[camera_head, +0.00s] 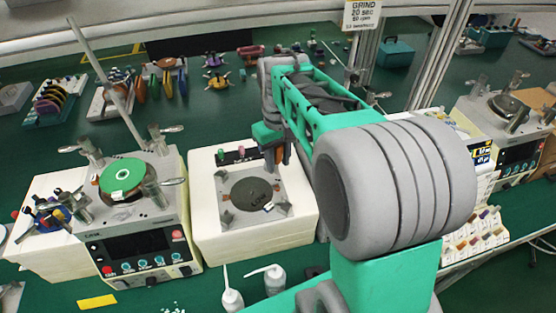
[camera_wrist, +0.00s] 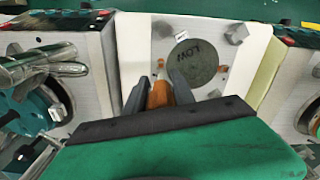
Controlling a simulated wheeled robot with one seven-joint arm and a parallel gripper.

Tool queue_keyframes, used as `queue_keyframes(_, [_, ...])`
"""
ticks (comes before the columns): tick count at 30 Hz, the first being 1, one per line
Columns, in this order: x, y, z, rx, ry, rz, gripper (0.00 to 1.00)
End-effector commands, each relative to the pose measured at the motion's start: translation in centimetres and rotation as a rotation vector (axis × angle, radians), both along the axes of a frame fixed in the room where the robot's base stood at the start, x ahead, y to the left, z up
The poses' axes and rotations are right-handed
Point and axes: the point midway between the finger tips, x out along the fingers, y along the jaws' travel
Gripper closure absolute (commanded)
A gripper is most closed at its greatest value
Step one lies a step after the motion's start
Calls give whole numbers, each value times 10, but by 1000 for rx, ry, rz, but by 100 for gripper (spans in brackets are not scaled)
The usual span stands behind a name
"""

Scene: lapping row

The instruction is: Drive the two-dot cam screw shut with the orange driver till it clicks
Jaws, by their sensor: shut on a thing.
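My gripper (camera_wrist: 160,88) is shut on the orange driver (camera_wrist: 159,95), which stands between its two grey fingers in the wrist view. In the head view my gripper (camera_head: 278,155) hangs over the back right part of a pale block fixture (camera_head: 212,236) with a grey top. A round dark plate (camera_wrist: 196,62) marked LOW lies on that top, and it also shows in the head view (camera_head: 250,196). A small copper-coloured fitting (camera_wrist: 221,69) sits beside the plate. The driver's tip is hidden, so contact with a screw cannot be told. I cannot make out any dot marks.
A lapping machine (camera_head: 140,240) with a green disc (camera_head: 122,173) stands close on the left, its metal arms upright. Another machine (camera_head: 505,125) stands at the right. White bottles (camera_head: 274,279) stand in front of the fixture. Racks and small tools line the back of the green bench.

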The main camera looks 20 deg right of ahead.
Motion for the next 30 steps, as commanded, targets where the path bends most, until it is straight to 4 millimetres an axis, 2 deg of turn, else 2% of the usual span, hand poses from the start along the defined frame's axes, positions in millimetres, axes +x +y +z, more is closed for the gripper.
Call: queue_keyframes(30, [0,0,-53,0,1,-1,100])
